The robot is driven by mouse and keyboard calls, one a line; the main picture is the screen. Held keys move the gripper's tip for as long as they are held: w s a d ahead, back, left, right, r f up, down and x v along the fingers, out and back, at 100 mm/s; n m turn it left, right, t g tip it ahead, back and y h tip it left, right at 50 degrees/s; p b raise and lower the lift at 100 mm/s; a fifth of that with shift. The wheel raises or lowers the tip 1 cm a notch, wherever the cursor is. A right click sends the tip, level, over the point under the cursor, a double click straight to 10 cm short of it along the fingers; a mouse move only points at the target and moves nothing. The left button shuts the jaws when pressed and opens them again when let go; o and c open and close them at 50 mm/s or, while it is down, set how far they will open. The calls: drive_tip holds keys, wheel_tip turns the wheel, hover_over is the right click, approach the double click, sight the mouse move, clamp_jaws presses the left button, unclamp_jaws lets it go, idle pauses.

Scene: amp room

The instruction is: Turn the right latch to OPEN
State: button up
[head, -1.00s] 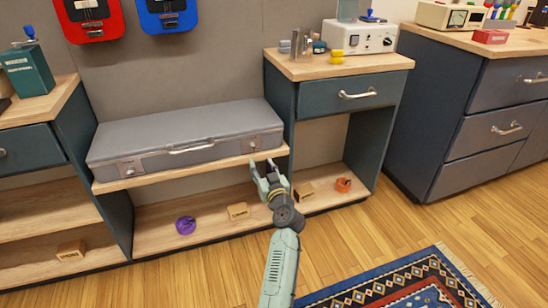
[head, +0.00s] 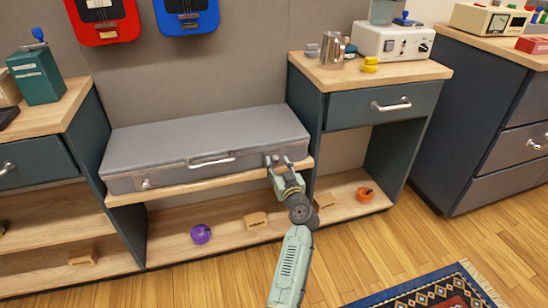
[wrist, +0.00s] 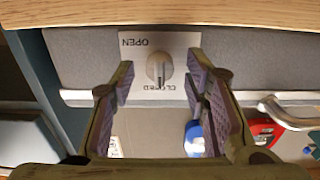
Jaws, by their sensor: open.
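A grey case (head: 205,140) lies shut on a wooden shelf, with a handle (head: 210,160) on its front. Its left latch (head: 147,183) shows at the front left. The right latch is a round knob (wrist: 159,69) on a white plate (wrist: 137,49) in the wrist view, which appears upside down. The plate reads OPEN and CLOSED, and the knob's dark mark lies toward CLOSED. My gripper (head: 279,160) is open at the case's front right. In the wrist view its fingers (wrist: 160,84) stand either side of the knob, with gaps visible. In the head view the gripper partly hides this latch.
The shelf edge (head: 225,180) runs just under the case. A cabinet (head: 310,125) stands close on the right. A purple roll (head: 201,234), a wooden block (head: 256,220) and an orange item (head: 365,195) lie on the lower shelf. Open floor is in front.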

drive_tip(key=shift+w, duration=0.25)
clamp_jaws()
idle(0.5)
